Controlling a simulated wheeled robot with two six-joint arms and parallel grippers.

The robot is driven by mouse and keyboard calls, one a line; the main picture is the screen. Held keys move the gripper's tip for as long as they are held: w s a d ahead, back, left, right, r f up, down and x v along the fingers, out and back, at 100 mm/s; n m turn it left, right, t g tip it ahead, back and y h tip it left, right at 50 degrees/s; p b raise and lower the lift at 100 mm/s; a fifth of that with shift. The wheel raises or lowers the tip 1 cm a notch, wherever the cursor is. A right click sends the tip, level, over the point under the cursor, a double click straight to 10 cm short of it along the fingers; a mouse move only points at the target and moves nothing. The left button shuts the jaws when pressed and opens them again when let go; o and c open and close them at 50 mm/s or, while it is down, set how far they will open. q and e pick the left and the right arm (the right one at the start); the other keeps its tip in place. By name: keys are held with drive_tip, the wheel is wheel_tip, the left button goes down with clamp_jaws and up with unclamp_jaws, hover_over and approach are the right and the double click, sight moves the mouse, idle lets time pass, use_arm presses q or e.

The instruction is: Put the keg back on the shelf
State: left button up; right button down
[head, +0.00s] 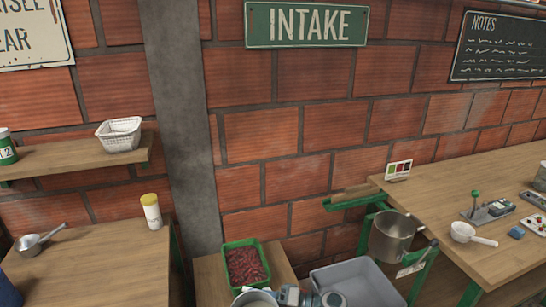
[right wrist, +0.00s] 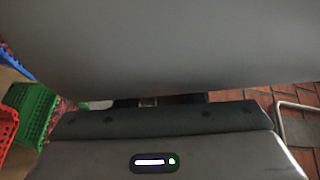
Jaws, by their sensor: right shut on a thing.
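A large smooth grey surface (right wrist: 160,45), which appears to be the keg, fills the top of the right wrist view. My right gripper (right wrist: 158,101) is shut on it; the fingertips are mostly hidden behind it. In the head view a pale round rim (head: 254,298), possibly the keg's top, is cut off by the bottom edge, beside grey parts of my arm. A wooden wall shelf (head: 75,160) is at the left, holding a green can (head: 6,146) and a white basket (head: 119,135), with bare wood between them. My left gripper is not in view.
A green crate of red fruit (head: 245,265) and a grey bin (head: 355,284) are low in the middle. A left table holds a saucepan (head: 38,240) and a yellow-capped jar (head: 151,212). A metal pot (head: 391,236) sits beside the right table (head: 450,190). A pillar (head: 183,120) stands right of the shelf.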

drive_tip(key=s+d+m+t+h, duration=0.4)
drive_tip(key=d+m+t+h, duration=0.45)
drive_tip(key=d+t, duration=0.35)
drive_tip(key=s+d+r+m+t+h, duration=0.2)
drive_tip(key=s+d+r+m+h, duration=0.5)
drive_tip(key=s+d+r+h, duration=0.2)
wheel_tip(320, 180, up, 2)
drive_tip(key=d, duration=0.2)
drive_tip(key=shift+d+t, duration=0.3)
drive_tip(key=shift+d, duration=0.05)
